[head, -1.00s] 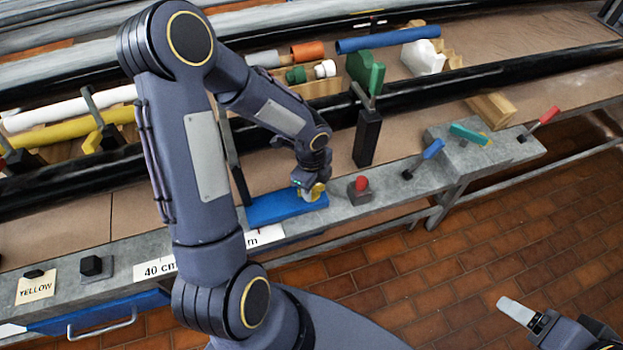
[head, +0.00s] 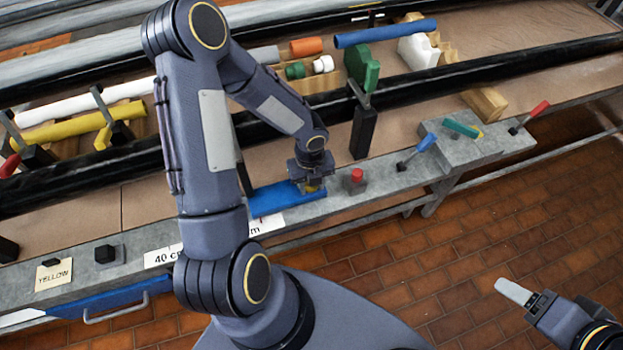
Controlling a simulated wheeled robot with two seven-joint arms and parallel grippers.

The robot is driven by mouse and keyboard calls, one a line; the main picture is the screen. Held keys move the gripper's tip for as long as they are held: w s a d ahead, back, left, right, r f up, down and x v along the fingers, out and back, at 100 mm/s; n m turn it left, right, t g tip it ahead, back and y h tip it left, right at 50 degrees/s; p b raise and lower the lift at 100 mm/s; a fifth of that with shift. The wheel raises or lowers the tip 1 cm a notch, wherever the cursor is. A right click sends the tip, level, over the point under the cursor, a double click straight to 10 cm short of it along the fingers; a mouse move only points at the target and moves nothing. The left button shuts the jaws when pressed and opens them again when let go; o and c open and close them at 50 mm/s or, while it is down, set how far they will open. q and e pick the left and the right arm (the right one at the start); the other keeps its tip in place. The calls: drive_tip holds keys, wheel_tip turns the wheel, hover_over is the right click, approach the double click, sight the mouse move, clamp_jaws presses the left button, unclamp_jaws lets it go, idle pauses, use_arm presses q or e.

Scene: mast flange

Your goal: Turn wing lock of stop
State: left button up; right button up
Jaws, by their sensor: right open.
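My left gripper (head: 312,181) points down over this yellow part. Its fingertips are too small and covered to tell whether they close on it. My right gripper (head: 514,292) is open and empty at the lower right, above the tiled floor, away from the bench.
A red knob (head: 357,175) on a grey block stands just right of the blue bar. A black post (head: 364,132) stands behind. A YELLOW card (head: 53,274) lies at left.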

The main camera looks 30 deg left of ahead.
use_arm(q)
drive_tip(key=shift+w+a+r, duration=0.3)
drive_tip(key=shift+w+a, duration=0.25)
drive_tip(key=shift+w, duration=0.05)
wheel_tip(320, 180, up, 3)
drive_tip(key=shift+f+p, duration=0.2)
drive_tip(key=shift+p, duration=1.05)
drive_tip(key=shift+r, duration=0.8)
drive_tip(key=shift+a+r, duration=0.15)
drive_tip(key=shift+r, duration=0.05)
drive_tip(key=shift+d, duration=0.25)
